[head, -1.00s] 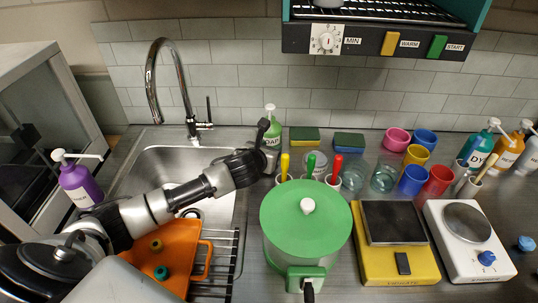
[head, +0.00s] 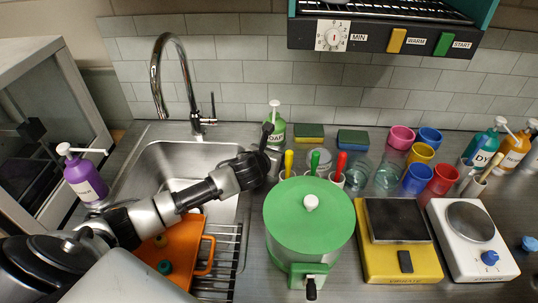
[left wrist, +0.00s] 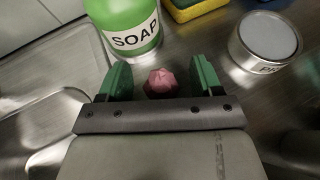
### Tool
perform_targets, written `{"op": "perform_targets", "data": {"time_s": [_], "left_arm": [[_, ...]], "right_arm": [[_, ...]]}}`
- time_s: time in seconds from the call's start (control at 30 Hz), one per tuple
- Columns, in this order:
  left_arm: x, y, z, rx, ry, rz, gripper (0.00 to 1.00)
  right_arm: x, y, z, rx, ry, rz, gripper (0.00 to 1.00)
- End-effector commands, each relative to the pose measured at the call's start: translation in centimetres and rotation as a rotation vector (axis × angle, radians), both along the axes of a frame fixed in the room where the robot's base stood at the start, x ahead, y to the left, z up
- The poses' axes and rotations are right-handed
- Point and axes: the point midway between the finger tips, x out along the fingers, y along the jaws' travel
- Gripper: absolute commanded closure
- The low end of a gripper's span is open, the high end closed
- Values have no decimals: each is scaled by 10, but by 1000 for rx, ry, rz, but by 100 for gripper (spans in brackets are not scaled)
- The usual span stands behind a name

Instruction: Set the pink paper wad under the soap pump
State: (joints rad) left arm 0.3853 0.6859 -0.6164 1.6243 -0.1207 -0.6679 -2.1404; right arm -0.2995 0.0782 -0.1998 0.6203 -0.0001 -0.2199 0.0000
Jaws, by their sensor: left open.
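The soap pump is a green bottle with a white pump head (head: 276,122), standing behind the sink's right rim. In the left wrist view its lower part with the SOAP label (left wrist: 133,38) shows just beyond my left gripper. The pink paper wad (left wrist: 161,82) lies on the steel counter close in front of the bottle. My left gripper (left wrist: 161,76) is open, its green fingers on either side of the wad with gaps to both. In the head view my left gripper (head: 270,154) is seen by the bottle, and the wad is hidden. My right gripper is not in view.
A green-lidded pot (head: 309,225) and colored-handled tools (head: 314,163) stand near. The sink (head: 180,165) is left, with an orange tray (head: 180,250).

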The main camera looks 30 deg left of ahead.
Motion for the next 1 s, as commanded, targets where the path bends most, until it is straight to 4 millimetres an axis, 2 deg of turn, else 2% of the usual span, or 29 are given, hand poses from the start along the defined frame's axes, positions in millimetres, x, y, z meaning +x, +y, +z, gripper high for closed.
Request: {"op": "perform_targets", "data": {"time_s": [0.17,0.6,0.8,1.0], "left_arm": [[-16,0,7,2,0,-1,35],[-91,-4,37,2,0,-1,35],[-108,-5,45,0,0,0,35],[-111,-5,47,-1,0,1,35]], "right_arm": [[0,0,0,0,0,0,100],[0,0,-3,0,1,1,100],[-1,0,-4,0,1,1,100],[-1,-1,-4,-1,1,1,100]]}}
